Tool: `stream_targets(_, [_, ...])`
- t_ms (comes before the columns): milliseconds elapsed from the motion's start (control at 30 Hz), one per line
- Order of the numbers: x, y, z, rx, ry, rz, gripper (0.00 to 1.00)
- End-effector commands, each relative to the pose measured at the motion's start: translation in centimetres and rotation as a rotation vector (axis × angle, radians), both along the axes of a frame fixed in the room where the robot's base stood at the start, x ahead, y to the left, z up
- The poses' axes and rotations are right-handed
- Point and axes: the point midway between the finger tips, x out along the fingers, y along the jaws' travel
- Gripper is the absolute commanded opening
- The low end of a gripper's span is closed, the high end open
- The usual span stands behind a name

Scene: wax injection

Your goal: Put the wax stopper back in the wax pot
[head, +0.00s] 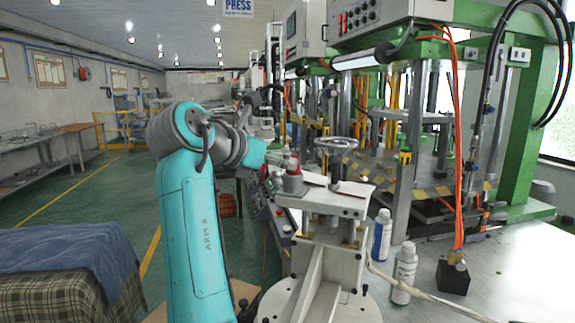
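My arm reaches from the lower middle of the head view towards the white machine table. My gripper (281,160) is small and far off at its end, at the left end of that table.
The white machine table (325,202) carries a handwheel (336,144). A blue bottle (382,235) and a white bottle (404,272) stand on the metal bench (500,270) at right. Green presses fill the right side. A cloth-covered table (65,280) is at lower left.

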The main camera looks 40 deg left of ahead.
Motion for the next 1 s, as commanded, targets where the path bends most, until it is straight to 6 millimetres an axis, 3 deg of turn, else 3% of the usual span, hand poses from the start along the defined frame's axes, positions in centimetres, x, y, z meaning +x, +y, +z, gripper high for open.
stream_targets(100, [-2.1,0.1,0.9,0.001,-0.001,0.002,0.64])
stream_targets(333, [-4.6,0.0,1.9,0.0,0.0,0.0,0.64])
stream_targets(1000, [-5.0,0.0,2.1,0.0,0.0,-0.001,0.64])
